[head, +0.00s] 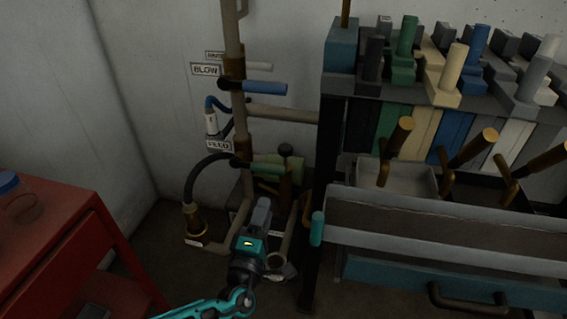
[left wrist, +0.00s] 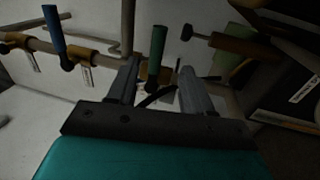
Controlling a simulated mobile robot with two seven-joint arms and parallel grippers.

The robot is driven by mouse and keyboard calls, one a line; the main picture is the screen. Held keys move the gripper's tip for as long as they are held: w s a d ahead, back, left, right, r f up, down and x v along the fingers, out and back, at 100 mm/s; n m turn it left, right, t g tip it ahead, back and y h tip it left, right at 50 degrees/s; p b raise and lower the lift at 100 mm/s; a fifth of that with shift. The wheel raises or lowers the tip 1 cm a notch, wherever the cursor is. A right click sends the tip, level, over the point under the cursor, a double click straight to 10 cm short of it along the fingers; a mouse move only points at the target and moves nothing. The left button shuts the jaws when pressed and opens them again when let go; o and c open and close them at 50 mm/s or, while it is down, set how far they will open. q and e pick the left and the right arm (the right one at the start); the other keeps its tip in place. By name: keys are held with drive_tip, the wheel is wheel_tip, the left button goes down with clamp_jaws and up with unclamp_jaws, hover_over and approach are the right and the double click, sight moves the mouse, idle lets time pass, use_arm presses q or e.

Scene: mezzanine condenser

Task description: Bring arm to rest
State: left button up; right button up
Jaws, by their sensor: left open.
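My left gripper (head: 262,208) is low in the middle of the head view, in front of the pipework. In the left wrist view its two fingers (left wrist: 160,76) are spread apart, with nothing held between them. A valve with a green handle (head: 268,168) is just above the gripper in the head view. In the left wrist view the green handle (left wrist: 157,45) appears beyond the gap between the fingertips; I cannot tell the exact distance. My right gripper is in neither view.
A red cabinet (head: 45,240) stands at left with a blue-lidded jar (head: 18,200). A rack (head: 430,220) with coloured handles fills the right. A black hose (head: 192,180) hangs left of the gripper.

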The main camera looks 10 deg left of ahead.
use_arm(q)
drive_tip(key=s+a+f+n+g+y+p, duration=0.1)
drive_tip(key=s+f+n+g, duration=0.4)
drive_tip(key=n, duration=0.9)
drive_tip(key=s+a+f+n+g, duration=0.1)
drive_tip(key=s+f+n+g, duration=0.5)
drive_tip(key=n, duration=0.9)
drive_tip(key=s+r+n+h, duration=0.1)
drive_tip(key=s+n, duration=0.3)
drive_tip(key=n, duration=0.7)
drive_tip(key=s+a+r+n+t+h+p, duration=0.1)
drive_tip(key=s+r+n, duration=0.3)
drive_tip(key=n, duration=0.8)
drive_tip(key=shift+s+a+t, duration=0.3)
